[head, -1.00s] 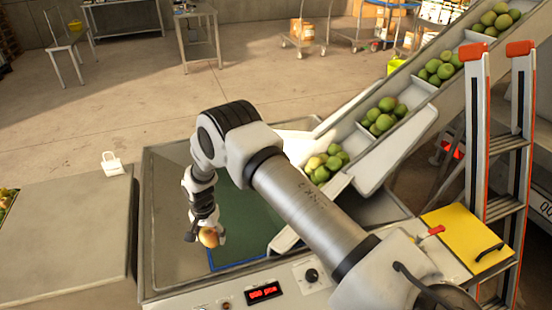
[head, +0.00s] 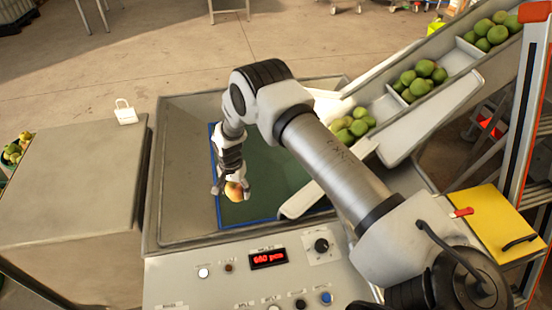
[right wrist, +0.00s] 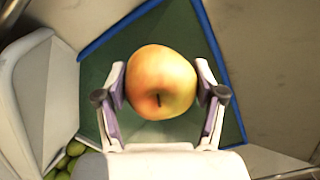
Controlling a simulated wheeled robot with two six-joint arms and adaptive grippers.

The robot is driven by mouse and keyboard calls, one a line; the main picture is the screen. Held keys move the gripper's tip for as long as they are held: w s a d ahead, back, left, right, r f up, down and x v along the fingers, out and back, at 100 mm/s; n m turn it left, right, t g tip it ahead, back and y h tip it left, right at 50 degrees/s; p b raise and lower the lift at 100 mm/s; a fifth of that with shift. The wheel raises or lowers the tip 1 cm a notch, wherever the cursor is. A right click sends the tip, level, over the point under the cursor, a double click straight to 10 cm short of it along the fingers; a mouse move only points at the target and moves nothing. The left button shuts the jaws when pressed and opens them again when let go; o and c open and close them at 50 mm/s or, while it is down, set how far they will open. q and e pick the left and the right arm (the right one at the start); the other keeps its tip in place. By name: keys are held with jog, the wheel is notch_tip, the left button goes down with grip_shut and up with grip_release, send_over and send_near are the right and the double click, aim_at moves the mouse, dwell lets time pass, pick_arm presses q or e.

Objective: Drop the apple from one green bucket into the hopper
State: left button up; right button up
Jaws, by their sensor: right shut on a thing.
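My right gripper (head: 232,188) is shut on a yellow-red apple (head: 235,192), over the metal hopper (head: 180,180) with its green, blue-edged floor (head: 262,178). In the right wrist view the apple (right wrist: 160,82) sits between the two fingers, with the green floor (right wrist: 120,45) behind it. Green fruit (head: 350,127) rests in the compartments of the sloping conveyor (head: 440,105) that reaches down to the hopper. My left gripper is not in view.
A control panel (head: 250,275) with a red display stands in front of the hopper. A grey box-like block (head: 70,185) is at the left, with a small white tag (head: 125,112) behind it.

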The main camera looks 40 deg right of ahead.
jog(key=o, duration=1)
jog(key=shift+a+r, duration=0.15)
jog(key=shift+r, duration=0.05)
jog(key=o, duration=0.3)
jog(key=shift+s, duration=0.15)
jog(key=shift+d+f, duration=0.1)
jog(key=shift+d, duration=0.15)
notch_tip(320, 180, up, 12)
